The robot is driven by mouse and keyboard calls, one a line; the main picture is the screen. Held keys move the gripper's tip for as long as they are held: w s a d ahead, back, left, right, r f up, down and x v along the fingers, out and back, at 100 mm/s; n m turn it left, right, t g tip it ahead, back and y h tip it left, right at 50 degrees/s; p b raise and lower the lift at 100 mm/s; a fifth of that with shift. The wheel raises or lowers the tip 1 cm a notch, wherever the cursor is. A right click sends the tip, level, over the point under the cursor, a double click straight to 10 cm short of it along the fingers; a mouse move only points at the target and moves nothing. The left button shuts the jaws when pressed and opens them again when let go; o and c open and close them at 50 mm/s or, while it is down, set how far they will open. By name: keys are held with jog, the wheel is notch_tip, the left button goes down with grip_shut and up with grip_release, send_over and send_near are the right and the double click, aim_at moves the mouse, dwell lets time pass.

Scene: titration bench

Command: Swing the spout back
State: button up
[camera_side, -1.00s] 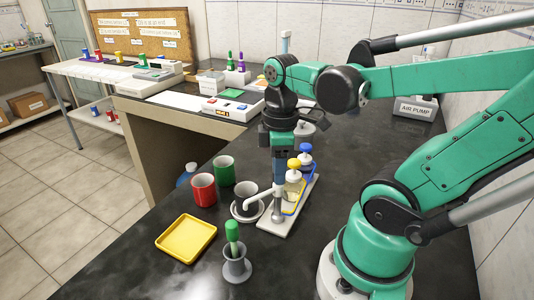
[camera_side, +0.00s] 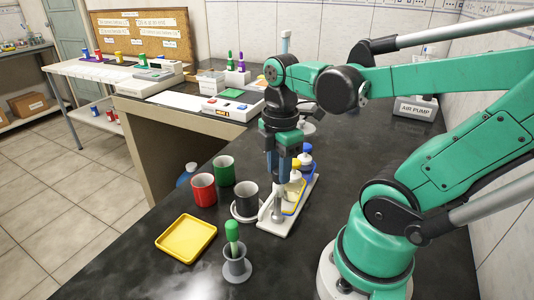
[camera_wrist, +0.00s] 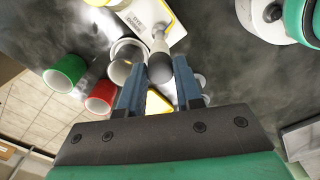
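The white spout (camera_side: 265,207) shows in the side view beside the metal post (camera_side: 279,207) on a pale stand base (camera_side: 275,228). It angles toward the front, past the right edge of the dark mug (camera_side: 246,204). In the wrist view a pale grey rod-like part (camera_wrist: 158,42) with a dark rounded end lies between my fingers; I cannot tell whether it is the spout or the post. My gripper (camera_side: 282,175) points down above the post. In the wrist view its fingers (camera_wrist: 160,64) are apart, with no clear grip on anything.
Red mug (camera_side: 203,190) and green mug (camera_side: 224,170) stand to the left. A yellow tray (camera_side: 187,238) and a grey holder with a green-handled tool (camera_side: 236,265) are in front.

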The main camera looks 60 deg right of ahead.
jog(key=o, duration=1)
jog(key=shift+r, duration=0.1)
jog(key=shift+r, duration=3.4)
jog(key=w+a+f+m+t, duration=0.1)
jog(key=w+a+m+t, duration=0.1)
jog(key=m, duration=0.2)
jog(key=w+a+f+m+t, duration=0.2)
jog(key=w+m, duration=0.1)
jog(key=m, duration=0.1)
jog(key=w+a+f+m+t, duration=0.2)
jog(key=m+t, duration=0.1)
jog(key=m, duration=0.1)
jog(key=shift+w+a, duration=0.25)
jog(key=shift+w, duration=0.05)
